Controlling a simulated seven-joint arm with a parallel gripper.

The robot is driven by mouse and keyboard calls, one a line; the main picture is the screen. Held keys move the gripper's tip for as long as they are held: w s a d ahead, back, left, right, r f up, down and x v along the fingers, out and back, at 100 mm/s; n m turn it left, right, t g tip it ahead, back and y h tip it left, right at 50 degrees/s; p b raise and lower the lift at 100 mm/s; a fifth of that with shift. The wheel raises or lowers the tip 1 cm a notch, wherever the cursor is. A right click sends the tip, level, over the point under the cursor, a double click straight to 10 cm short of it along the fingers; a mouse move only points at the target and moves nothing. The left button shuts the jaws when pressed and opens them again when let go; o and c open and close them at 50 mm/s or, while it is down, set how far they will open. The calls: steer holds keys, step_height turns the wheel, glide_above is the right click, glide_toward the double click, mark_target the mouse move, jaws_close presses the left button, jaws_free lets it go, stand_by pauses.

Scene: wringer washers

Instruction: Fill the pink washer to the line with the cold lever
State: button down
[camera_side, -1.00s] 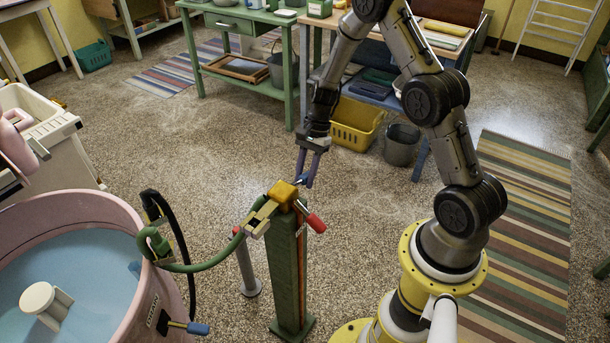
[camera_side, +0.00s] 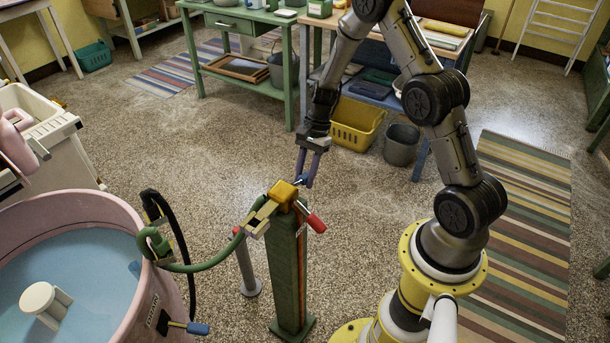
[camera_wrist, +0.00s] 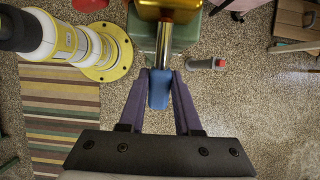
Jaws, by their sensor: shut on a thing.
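The pink washer (camera_side: 85,204) stands at the left of the side view with blue water (camera_side: 85,265) in it. A fill line on its inner wall is not clear to me. A green post (camera_side: 287,275) with a brass valve block (camera_side: 283,194) stands right of it. The blue lever (camera_wrist: 159,88) sticks out of the valve on a metal rod. My gripper (camera_wrist: 160,75) is shut on the blue lever, one purple finger on each side; in the side view the gripper (camera_side: 306,181) mostly hides it.
A green hose (camera_side: 208,267) runs from the valve to the washer's rim. A black hose (camera_side: 178,232) and a blue-handled drain lever (camera_side: 197,328) are at the washer's right side. A grey floor stand (camera_side: 249,278) is beside the post. Floor behind the post is clear.

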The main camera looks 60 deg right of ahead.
steer(key=shift+f+y, duration=0.3)
steer(key=shift+y, duration=0.3)
steer(key=c, duration=0.6)
jaws_free()
steer(key=shift+r, duration=0.1)
steer(key=v, duration=1.3)
steer(key=shift+d+r, duration=0.2)
steer(key=shift+r, duration=0.05)
